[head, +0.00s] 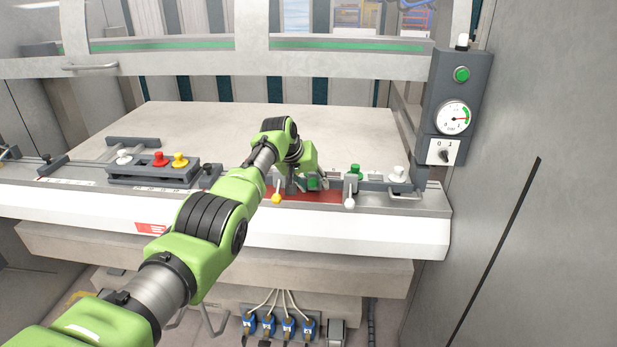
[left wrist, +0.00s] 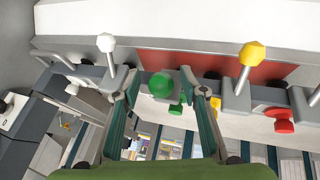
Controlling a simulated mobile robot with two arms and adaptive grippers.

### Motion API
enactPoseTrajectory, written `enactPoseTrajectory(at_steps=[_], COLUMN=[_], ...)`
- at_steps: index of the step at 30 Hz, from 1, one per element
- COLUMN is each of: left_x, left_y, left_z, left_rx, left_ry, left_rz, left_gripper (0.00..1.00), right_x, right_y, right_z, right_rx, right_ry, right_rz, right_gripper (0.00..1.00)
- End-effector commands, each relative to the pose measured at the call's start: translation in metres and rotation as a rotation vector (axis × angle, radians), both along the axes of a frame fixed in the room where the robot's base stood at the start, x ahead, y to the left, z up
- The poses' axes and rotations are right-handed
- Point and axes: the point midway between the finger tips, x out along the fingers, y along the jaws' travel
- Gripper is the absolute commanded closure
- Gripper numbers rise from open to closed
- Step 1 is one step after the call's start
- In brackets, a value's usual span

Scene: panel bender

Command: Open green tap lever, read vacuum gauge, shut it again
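In the left wrist view, which sees the bench upside down, a round green knob (left wrist: 161,84), seemingly the tap lever's end, lies between the spread fingers of my left gripper (left wrist: 162,76). Gaps show on both sides of the knob; its stem is hidden beneath it. In the head view my left gripper (head: 306,186) reaches down to the machine's front rail, partly hiding that spot. The round gauge (head: 455,118) sits on a grey post at the right. Its red needle points right, close to the green arc; the figures are too small to read. My right gripper is not in view.
A yellow-tipped lever (left wrist: 251,55) and a white-tipped lever (left wrist: 106,45) stand close on either side of the fingers. Behind are a smaller green handle (left wrist: 178,105) and a red one (left wrist: 283,122). A green button (head: 461,74) and a rotary switch (head: 442,152) flank the gauge.

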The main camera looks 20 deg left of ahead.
Motion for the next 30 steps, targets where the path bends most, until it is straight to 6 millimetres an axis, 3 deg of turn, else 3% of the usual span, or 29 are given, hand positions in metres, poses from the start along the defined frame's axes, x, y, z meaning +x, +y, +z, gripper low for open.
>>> enactPoseTrajectory(at_steps=[12, 30], left_x=[-0.015, -0.058], left_y=[0.005, 0.016], left_z=[0.024, 0.095], left_rx=[0.002, 0.0], left_ry=[-0.003, 0.0], left_rz=[0.0, 0.0], left_gripper=[0.61, 0.61], right_x=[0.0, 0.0], right_y=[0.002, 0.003], right_z=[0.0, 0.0], right_rx=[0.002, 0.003], right_ry=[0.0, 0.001], right_rz=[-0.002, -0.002], right_gripper=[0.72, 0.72])
